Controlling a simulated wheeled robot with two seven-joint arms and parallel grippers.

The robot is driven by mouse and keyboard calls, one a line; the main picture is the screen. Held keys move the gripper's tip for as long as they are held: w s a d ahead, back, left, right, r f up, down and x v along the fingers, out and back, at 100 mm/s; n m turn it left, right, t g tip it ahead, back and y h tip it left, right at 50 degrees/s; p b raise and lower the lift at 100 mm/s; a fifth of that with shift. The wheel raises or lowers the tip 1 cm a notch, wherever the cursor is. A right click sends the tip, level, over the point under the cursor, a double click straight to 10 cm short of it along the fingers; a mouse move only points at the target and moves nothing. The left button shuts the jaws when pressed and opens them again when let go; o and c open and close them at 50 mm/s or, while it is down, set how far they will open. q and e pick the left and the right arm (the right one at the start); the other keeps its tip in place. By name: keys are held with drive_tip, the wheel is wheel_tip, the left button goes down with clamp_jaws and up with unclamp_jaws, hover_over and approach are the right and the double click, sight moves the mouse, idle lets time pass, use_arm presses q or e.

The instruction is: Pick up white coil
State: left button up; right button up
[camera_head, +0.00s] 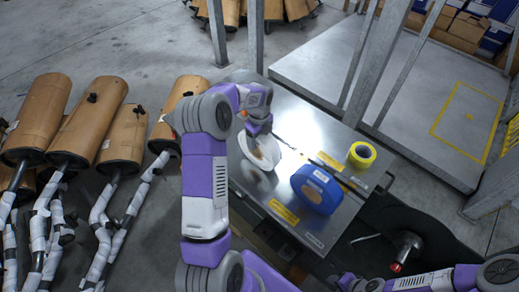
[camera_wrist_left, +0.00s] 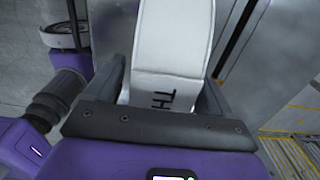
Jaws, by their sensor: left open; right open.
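The white coil (camera_head: 258,153) stands on the metal table top (camera_head: 243,180), partly covered by my left gripper (camera_head: 262,132). In the left wrist view the white coil (camera_wrist_left: 174,45) fills the space between the two dark fingers of my left gripper (camera_wrist_left: 162,85), with dark letters on its band. The left gripper is open around the coil; whether a finger touches it I cannot tell. My right gripper (camera_head: 347,283) is at the bottom edge of the head view, partly cut off, open and away from the coil.
A blue coil (camera_head: 318,188) stands right of the white coil, with a yellow tape roll (camera_head: 361,154) behind it. Brown mufflers (camera_head: 94,115) with wrapped pipes lie at the left. Metal posts (camera_head: 372,65) rise behind the table.

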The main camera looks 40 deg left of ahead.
use_arm(q)
drive_tip(key=shift+r, duration=0.1)
drive_tip(key=shift+c, duration=0.5)
drive_tip(key=shift+w, duration=0.1)
drive_tip(key=c, duration=1.1)
